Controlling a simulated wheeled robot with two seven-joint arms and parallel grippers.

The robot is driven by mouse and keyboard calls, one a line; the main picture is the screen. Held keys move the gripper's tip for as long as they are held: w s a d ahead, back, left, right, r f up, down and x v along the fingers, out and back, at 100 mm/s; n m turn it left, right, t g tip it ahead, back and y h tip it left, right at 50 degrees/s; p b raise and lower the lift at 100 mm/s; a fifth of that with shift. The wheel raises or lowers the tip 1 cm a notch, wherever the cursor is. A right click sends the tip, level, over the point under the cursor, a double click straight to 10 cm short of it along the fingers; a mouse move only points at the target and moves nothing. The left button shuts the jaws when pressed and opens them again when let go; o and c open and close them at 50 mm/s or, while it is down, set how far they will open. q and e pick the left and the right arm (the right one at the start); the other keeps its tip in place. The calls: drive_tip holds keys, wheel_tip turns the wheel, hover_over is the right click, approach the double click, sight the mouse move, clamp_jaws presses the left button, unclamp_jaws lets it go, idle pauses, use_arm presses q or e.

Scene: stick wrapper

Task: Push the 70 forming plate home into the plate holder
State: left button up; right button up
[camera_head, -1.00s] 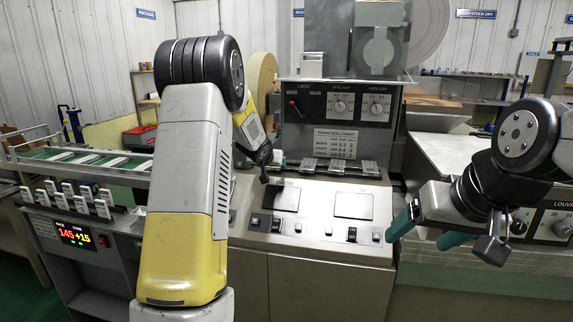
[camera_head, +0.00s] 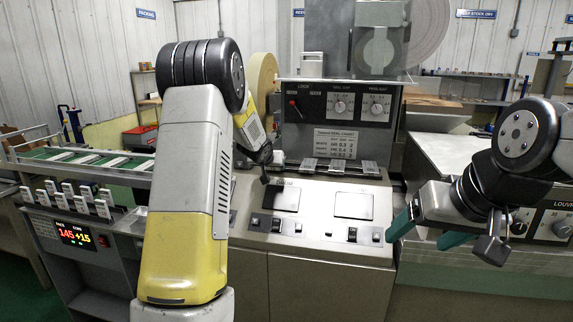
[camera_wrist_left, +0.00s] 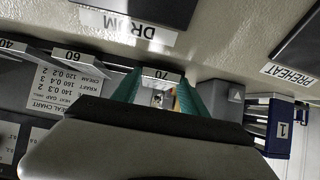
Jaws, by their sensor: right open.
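The 70 forming plate (camera_wrist_left: 160,78) shows its label in the left wrist view, between the two teal fingers of my left gripper (camera_wrist_left: 158,92). The fingers stand apart, one at each side of the plate; I cannot tell whether they touch it. The plate's far part is hidden by the gripper body. The plate holder (camera_head: 340,168) is a row of slots on the sloped console top, with other plates in it, such as the 60 plate (camera_wrist_left: 75,57). In the head view my left gripper (camera_head: 265,157) is a dark shape beside the row. My right gripper (camera_head: 400,222) is open and empty at the right.
A seal chart (camera_head: 336,142) stands behind the plates.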

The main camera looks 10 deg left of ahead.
use_arm(q)
drive_tip(key=c, duration=0.4)
drive_tip(key=shift+r, duration=1.55)
drive_tip(key=shift+c, duration=0.2)
